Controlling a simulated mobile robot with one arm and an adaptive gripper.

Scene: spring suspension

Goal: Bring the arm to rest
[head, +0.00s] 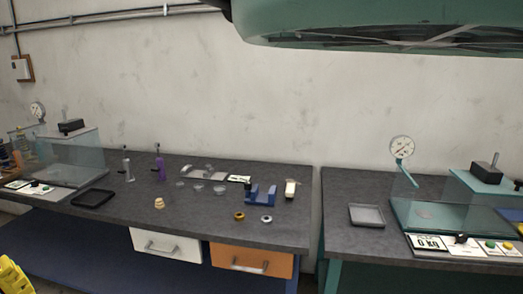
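My gripper is not in view, and no part of my arm can be made out for certain. A grey-topped workbench (210,218) runs from the left to the middle. On it are a purple upright part (159,166), a grey upright part (126,168), a blue block-shaped holder (261,194), an orange ring (239,216), a pale ring (266,219) and a small beige part (159,202). Several small clear dishes stand near a grey plate (207,173) at the back. Nothing is seen touching these parts.
A second bench on the right bears a teal press with a gauge (402,148) and a grey tray (367,216). A similar clear-walled press (72,158) and a black tray (93,198) stand at left. A yellow object (13,276) shows bottom left. A large green body (380,22) hangs overhead.

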